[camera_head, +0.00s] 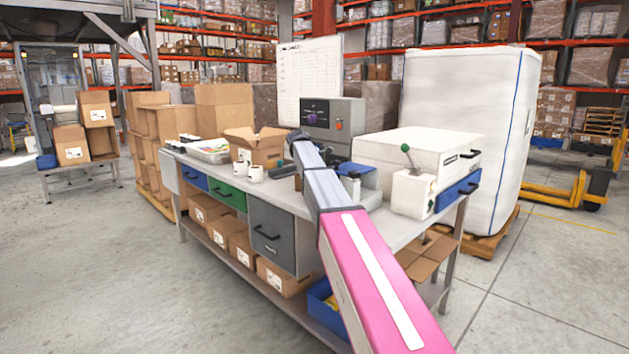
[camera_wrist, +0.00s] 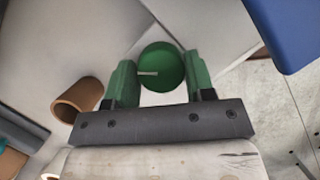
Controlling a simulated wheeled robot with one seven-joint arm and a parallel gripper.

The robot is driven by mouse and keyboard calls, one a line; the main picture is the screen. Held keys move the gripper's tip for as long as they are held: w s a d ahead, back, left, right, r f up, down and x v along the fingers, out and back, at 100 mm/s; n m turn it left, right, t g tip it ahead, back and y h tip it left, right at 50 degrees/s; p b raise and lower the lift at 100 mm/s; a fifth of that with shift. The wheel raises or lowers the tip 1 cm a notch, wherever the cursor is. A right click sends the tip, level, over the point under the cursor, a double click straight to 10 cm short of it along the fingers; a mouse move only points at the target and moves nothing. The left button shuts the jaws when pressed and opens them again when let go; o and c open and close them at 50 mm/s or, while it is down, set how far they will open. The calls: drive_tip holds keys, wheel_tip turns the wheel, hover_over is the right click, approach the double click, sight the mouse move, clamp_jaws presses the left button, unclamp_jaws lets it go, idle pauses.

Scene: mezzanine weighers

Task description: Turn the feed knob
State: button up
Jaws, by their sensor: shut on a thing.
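In the wrist view, a round green knob (camera_wrist: 162,68) with a short white line across its face sits between the two green fingers of my gripper (camera_wrist: 160,82). The fingers are shut on its sides, and the white line lies nearly level in that view. No label is readable, so I cannot tell by name whether it is the feed knob. In the head view, my arm reaches over the workbench (camera_head: 400,232) and its far end hides this knob and my fingers. A grey control box (camera_head: 345,115) behind my arm bears a purple knob (camera_head: 312,118) and an orange button (camera_head: 339,126).
A white case (camera_head: 405,152) and a smaller white box with a green-balled lever (camera_head: 405,148) stand at the bench's right. An open carton (camera_head: 257,147) and white mugs (camera_head: 256,174) stand left of my arm. A brown hollow cylinder (camera_wrist: 77,98) is left of my fingers.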

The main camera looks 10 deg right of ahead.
drive_tip(key=m+g, duration=0.1)
drive_tip(key=m, duration=0.2)
drive_tip(key=m+g+y, duration=0.1)
drive_tip(key=m, duration=0.2)
drive_tip(key=shift+w+d, duration=0.1)
drive_tip(key=shift+m, duration=0.3)
idle(0.3)
drive_tip(key=o, duration=0.9)
drive_tip(key=shift+w, duration=0.1)
